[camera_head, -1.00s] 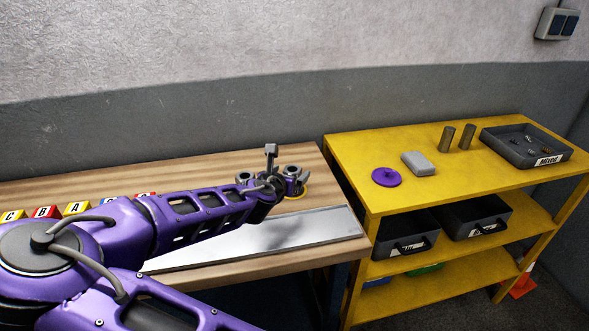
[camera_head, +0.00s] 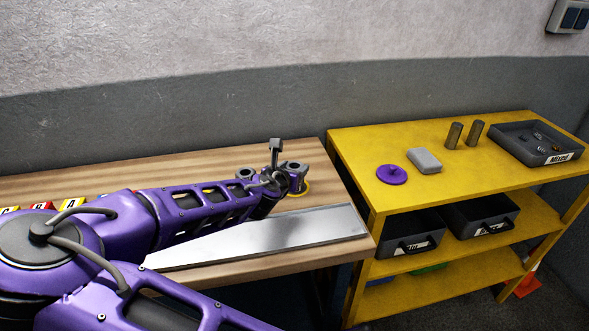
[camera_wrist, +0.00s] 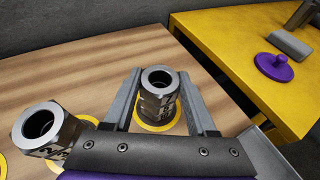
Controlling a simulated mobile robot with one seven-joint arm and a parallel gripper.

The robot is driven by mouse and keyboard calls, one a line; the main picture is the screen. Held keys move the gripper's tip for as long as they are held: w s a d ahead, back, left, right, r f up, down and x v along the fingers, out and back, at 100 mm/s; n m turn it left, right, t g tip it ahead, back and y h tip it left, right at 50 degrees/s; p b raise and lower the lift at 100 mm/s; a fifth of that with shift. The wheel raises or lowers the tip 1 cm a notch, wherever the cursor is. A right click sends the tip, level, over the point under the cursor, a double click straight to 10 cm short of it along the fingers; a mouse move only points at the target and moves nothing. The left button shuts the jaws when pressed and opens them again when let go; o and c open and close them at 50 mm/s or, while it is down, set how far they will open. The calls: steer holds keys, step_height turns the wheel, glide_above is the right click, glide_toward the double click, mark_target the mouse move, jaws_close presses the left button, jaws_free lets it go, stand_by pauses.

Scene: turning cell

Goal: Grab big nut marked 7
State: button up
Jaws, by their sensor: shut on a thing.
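A big steel hex nut (camera_wrist: 158,98) stands upright in the middle of the wrist view, over a yellow ring on the wooden bench. Dark marks run down its side, but I cannot read them surely as a 7. My gripper (camera_wrist: 160,82) has one finger on each side of it and is shut on it. A second big nut (camera_wrist: 45,130) stands to the left, with marks on its side. In the head view, my gripper (camera_head: 287,178) is at the far right end of the bench, partly hiding the nuts.
A bare metal plate (camera_head: 270,235) lies along the bench front. A yellow shelf (camera_head: 350,160) stands to the right, holding a purple lidded disc (camera_head: 391,175), a grey block (camera_head: 424,160), two steel cylinders and a tray marked Mixed (camera_head: 500,150). Lettered blocks (camera_head: 70,203) sit at left.

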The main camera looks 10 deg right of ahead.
jaws_close()
